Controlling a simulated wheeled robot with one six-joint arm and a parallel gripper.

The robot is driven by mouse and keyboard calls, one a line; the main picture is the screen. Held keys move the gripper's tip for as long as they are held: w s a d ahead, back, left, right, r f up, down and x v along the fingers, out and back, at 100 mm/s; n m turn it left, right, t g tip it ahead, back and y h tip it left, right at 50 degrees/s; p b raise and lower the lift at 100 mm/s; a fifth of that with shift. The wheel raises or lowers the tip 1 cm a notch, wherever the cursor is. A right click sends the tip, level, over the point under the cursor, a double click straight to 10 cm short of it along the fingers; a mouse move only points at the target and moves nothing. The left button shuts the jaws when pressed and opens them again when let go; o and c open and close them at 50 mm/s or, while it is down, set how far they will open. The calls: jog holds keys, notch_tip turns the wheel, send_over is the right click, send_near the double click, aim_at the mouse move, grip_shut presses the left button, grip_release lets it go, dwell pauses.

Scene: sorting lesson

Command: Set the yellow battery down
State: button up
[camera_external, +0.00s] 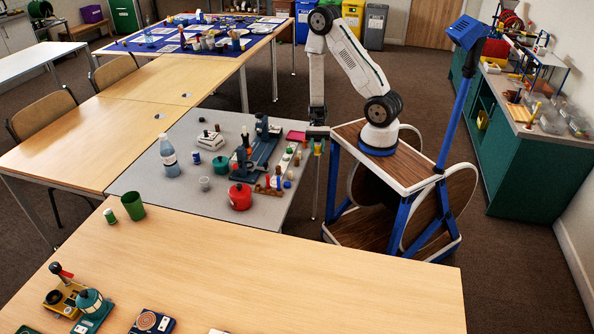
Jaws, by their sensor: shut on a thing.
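My gripper (318,143) hangs pointing down at the right edge of the grey table, just beside my wheeled base. It is shut on a small yellowish thing, the yellow battery (319,150), which shows only as a sliver between the fingers. The battery looks to be above the height of the tabletop, but its exact gap to the table edge cannot be told from this angle. The grey table (145,190) stands to the left of my gripper.
The table's front left is fairly clear.

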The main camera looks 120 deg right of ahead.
jog(key=w+a+n+g+y, duration=0.2)
jog(key=w+a+n+g, duration=0.15)
jog(key=a, duration=0.35)
jog(key=s+a+n+g+h, duration=0.2)
jog(key=s+a+n+g, duration=0.3)
jog(key=a+n+g, duration=0.5)
jog(key=n+t+h, duration=1.1)
jog(key=n+h, duration=1.3)
jog(key=n, duration=0.8)
send_over(269, 214)
jog(key=s, duration=0.2)
jog(key=shift+d+f, duration=0.15)
jog(key=shift+f, duration=0.55)
jog(key=shift+w, duration=0.9)
jog(key=shift+w+f, duration=0.1)
jog(key=shift+f, duration=1.7)
